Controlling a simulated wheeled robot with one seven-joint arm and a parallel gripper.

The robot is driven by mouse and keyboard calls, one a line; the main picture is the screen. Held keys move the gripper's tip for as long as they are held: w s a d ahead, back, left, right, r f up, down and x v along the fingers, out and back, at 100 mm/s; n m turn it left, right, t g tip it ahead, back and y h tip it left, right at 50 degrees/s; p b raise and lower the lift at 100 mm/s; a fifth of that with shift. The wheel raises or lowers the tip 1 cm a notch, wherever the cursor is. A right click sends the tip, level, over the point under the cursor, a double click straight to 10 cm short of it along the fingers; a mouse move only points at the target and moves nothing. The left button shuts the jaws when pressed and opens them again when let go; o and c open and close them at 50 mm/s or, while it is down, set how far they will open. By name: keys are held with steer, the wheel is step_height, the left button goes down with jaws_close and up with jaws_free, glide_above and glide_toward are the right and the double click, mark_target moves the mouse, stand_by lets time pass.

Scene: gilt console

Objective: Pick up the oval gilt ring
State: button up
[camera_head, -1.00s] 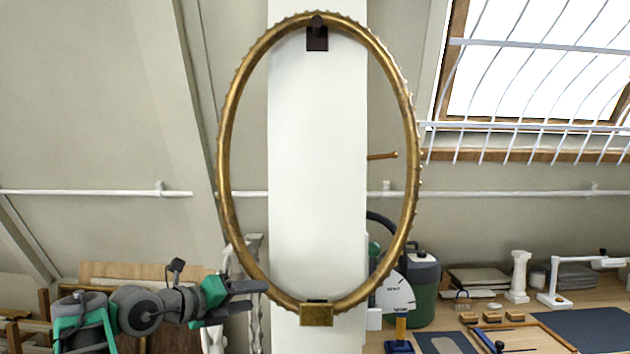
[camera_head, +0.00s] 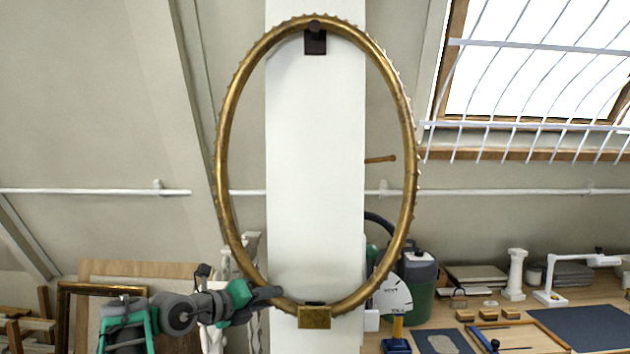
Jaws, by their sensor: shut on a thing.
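The oval gilt ring (camera_head: 222,160) is a large upright gold hoop with a beaded outer edge. It stands in front of a white post. Its top is at a dark bracket (camera_head: 315,42) with a round peg, and its bottom is at a brass block (camera_head: 314,317). My gripper (camera_head: 268,293) reaches in from the left and is shut on the ring's lower left part. The fingertips are small in the picture, and their exact contact is hard to make out.
The white post (camera_head: 315,180) stands behind the ring, with a wooden peg (camera_head: 380,159) at its right side. A workbench (camera_head: 565,310) at lower right holds tools, a small column and a green canister (camera_head: 421,285). Frames and boards (camera_head: 130,269) lean at lower left.

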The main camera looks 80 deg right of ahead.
jaws_close()
stand_by(0.8)
steer(key=shift+r, duration=0.15)
